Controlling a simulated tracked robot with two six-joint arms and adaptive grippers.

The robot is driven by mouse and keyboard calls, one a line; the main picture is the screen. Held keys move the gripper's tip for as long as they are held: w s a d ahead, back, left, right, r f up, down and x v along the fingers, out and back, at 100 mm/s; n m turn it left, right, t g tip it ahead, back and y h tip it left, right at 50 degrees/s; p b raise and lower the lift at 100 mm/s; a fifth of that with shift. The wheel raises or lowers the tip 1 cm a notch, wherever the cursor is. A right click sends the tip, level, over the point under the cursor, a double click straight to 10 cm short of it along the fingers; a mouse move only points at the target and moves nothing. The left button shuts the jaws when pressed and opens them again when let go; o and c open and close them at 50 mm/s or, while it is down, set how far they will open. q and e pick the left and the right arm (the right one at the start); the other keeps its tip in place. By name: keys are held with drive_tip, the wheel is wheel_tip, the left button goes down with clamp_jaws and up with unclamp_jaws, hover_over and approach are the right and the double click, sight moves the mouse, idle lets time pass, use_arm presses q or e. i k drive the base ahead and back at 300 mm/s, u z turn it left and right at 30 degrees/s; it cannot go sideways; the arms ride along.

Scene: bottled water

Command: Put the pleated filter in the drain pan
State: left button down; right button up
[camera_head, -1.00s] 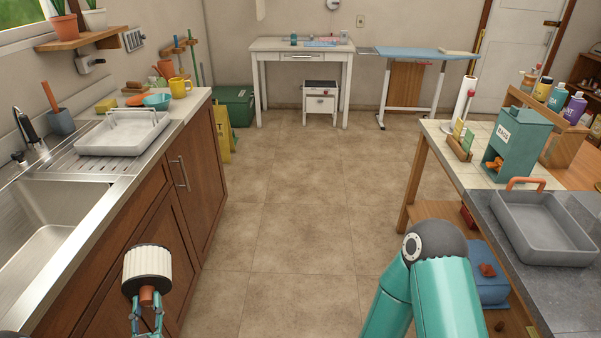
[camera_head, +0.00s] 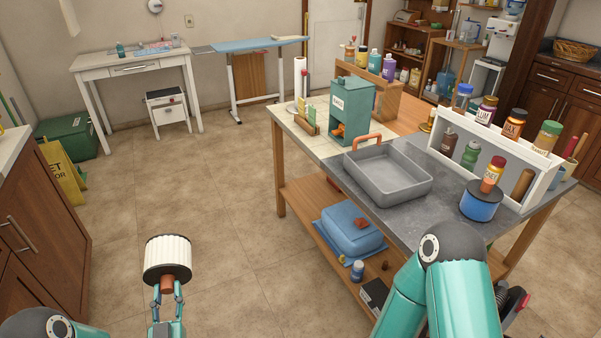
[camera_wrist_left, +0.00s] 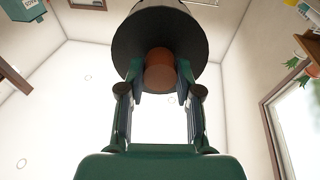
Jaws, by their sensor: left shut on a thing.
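The pleated filter (camera_head: 167,253) is a white ribbed cylinder with a dark rim and an orange-brown stub below. My left gripper (camera_head: 167,290) is shut on the stub and holds the filter upright above the floor at the lower left. In the left wrist view the fingers (camera_wrist_left: 159,78) grip the stub (camera_wrist_left: 160,70) under the filter's dark underside (camera_wrist_left: 160,32). The drain pan (camera_head: 368,190), grey and rectangular with an orange handle, lies empty on the grey bench top, right of and beyond the filter. My right gripper is out of view; only its arm shows.
The bench (camera_head: 283,203) also bears a teal dispenser box (camera_head: 350,100), a white bottle rack (camera_head: 497,165) and a blue-and-black round tub (camera_head: 481,205). Its lower shelf holds a blue container (camera_head: 350,235). Floor (camera_head: 215,190) between cabinet and bench is clear.

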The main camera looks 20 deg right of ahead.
sight(389, 182)
drive_tip(key=u, duration=1.1)
drive_tip(key=i, duration=0.1)
drive_tip(key=z, duration=2.3)
